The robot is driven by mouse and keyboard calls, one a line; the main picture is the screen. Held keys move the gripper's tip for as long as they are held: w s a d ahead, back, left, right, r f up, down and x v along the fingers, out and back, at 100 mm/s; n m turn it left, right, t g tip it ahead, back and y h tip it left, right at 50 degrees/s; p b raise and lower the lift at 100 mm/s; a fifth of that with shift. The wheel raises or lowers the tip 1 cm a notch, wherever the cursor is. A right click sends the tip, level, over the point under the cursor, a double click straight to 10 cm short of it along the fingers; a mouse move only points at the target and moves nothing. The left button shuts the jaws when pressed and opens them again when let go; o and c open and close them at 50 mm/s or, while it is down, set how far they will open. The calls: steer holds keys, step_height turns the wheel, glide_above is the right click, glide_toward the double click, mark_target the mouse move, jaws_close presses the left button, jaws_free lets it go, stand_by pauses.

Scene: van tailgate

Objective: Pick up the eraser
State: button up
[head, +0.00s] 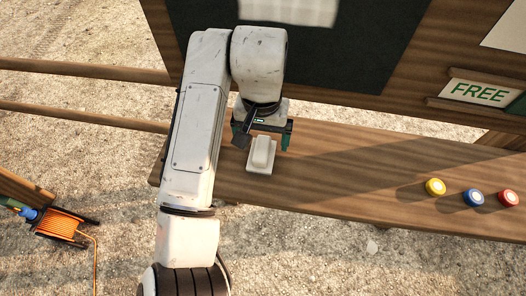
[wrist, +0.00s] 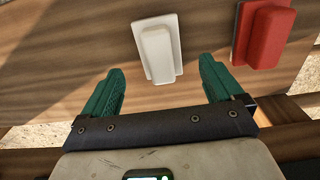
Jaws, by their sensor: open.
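A white eraser-shaped block with a raised grip (wrist: 157,48) lies on the wooden shelf. It also shows in the head view (head: 261,155), just below my gripper (head: 264,139). My gripper is open, with its two green fingers apart and nothing between the tips. In the wrist view the white block lies just beyond the fingertips, roughly in line with the gap. A red block of similar shape (wrist: 264,34) lies to its right in the wrist view. I cannot make out the red block in the head view.
Yellow (head: 435,187), blue (head: 474,197) and red (head: 508,198) round pieces stand on the right of the wooden shelf (head: 340,180). A dark board (head: 350,50) rises behind it. A sign reading FREE (head: 478,92) is at right. An orange cable reel (head: 60,224) is at lower left.

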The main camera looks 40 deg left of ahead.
mark_target(262, 147)
steer(key=shift+f+p, duration=0.65)
steer(key=shift+f, duration=2.15)
steer(key=shift+c, duration=0.2)
steer(key=c, duration=1.1)
steer(key=shift+r, duration=0.1)
steer(key=shift+r, duration=0.5)
steer(key=s+a+r, duration=0.5)
steer(key=s+r, duration=0.7)
steer(key=s, duration=0.1)
